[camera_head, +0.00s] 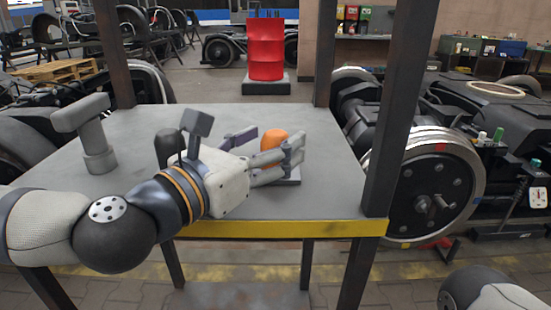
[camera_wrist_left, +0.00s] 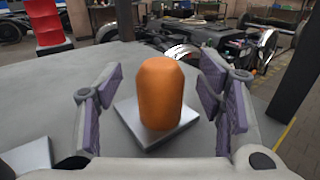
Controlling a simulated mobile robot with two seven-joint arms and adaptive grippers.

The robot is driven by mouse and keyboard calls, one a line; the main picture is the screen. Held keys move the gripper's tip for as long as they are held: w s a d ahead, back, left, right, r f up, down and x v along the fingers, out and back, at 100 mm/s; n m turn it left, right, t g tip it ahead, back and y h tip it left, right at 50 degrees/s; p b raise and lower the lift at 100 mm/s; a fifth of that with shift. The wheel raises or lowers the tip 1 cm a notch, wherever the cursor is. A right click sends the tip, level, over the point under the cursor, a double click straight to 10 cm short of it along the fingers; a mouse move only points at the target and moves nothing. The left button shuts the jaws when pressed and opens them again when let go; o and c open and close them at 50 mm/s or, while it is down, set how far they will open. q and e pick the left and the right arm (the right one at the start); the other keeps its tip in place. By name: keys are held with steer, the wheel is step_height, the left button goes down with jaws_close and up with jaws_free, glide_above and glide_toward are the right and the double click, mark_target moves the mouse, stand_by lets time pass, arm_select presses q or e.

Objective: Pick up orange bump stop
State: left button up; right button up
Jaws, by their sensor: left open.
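The orange bump stop (camera_head: 274,142) stands upright on the grey table, partly hidden behind my left gripper's fingers in the head view. In the left wrist view the orange bump stop (camera_wrist_left: 160,93) stands on a square metal plate (camera_wrist_left: 140,140). My left gripper (camera_head: 272,150) is open, with its purple-padded fingers on either side of the bump stop. In the left wrist view the left gripper (camera_wrist_left: 162,105) shows gaps between its pads and the bump stop. My right gripper is out of view.
The grey table (camera_head: 330,195) has dark posts and a yellow front edge (camera_head: 300,228). A grey hammer-shaped part (camera_head: 97,150) and a dark rounded part (camera_head: 168,148) stand to the left. A red drum (camera_head: 266,50) is behind the table, and a wheelset (camera_head: 435,185) is at right.

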arm_select(q)
steer(key=shift+x, duration=1.2)
jaws_close()
